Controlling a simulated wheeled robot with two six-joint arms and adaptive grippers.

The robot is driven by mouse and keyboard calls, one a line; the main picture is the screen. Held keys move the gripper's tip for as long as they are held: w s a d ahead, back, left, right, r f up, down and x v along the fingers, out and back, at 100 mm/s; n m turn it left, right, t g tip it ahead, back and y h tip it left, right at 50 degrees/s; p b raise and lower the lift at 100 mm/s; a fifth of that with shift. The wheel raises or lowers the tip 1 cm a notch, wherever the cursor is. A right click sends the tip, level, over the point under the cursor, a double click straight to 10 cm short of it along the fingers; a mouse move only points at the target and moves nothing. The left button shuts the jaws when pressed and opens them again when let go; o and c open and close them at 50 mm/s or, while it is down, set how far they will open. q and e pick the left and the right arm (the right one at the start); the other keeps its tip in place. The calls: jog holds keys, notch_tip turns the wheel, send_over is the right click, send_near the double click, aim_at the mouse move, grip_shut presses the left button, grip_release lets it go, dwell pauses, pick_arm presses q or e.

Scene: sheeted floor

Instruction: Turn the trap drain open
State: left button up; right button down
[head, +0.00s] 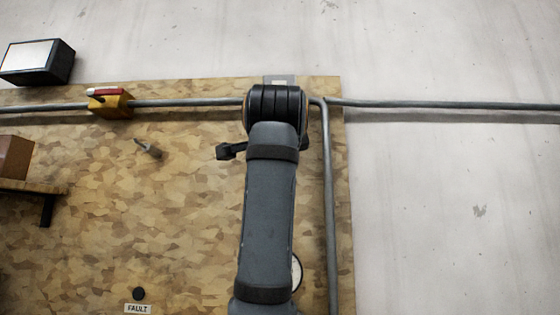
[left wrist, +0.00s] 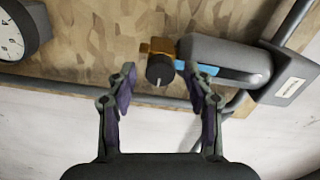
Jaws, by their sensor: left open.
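In the left wrist view, a dark round knob (left wrist: 159,69) with a pale line on its face sits on a brass fitting (left wrist: 157,47). The fitting joins a grey rounded trap body (left wrist: 228,60) with a blue band (left wrist: 195,70). My left gripper (left wrist: 162,84) is open, with its two fingers apart on either side of the knob and nothing between them. I cannot tell the exact depth gap to the knob. In the head view, my arm hides the trap and knob, and the gripper fingers cannot be made out clearly. My right gripper is not in view.
A grey pipe (head: 440,105) runs across the wall and another (head: 328,200) runs down. A yellow valve with a red handle (head: 110,101) is at left. A round gauge (left wrist: 20,32) is near. A grey box with a white label (left wrist: 290,84) adjoins the trap.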

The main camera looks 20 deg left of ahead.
pick_arm(q)
jog(key=v, duration=0.7)
jog(key=shift+s, duration=0.25)
jog(key=shift+d, duration=0.1)
